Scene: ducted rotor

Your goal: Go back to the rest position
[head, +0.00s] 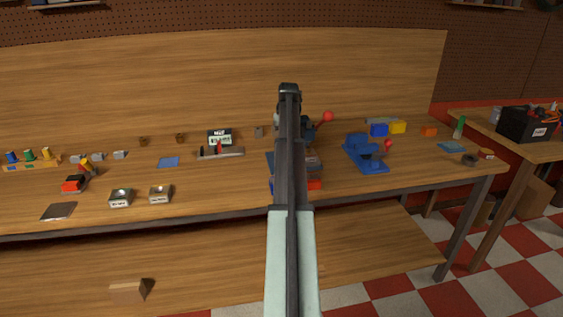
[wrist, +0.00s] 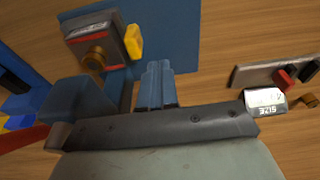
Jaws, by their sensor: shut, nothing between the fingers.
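My gripper (wrist: 158,85) shows in the wrist view with its two narrow blue-grey fingers together and nothing between them. It is above the bench, beside a blue mat (wrist: 180,35). A grey unit with red trim (wrist: 105,42), a brass knob and a yellow part stands on that mat. In the head view my arm runs up the middle of the picture and hides the gripper and part of the workbench (head: 225,185). A red ball (head: 328,117) shows just right of the arm.
A blue stand (head: 362,152) with a red knob is right of the arm. A grey bar with a small display (head: 219,138) is to the left; the bar also shows in the wrist view (wrist: 265,72). Metal boxes (head: 121,198) sit near the front edge. A black bin (head: 527,124) stands on the side table.

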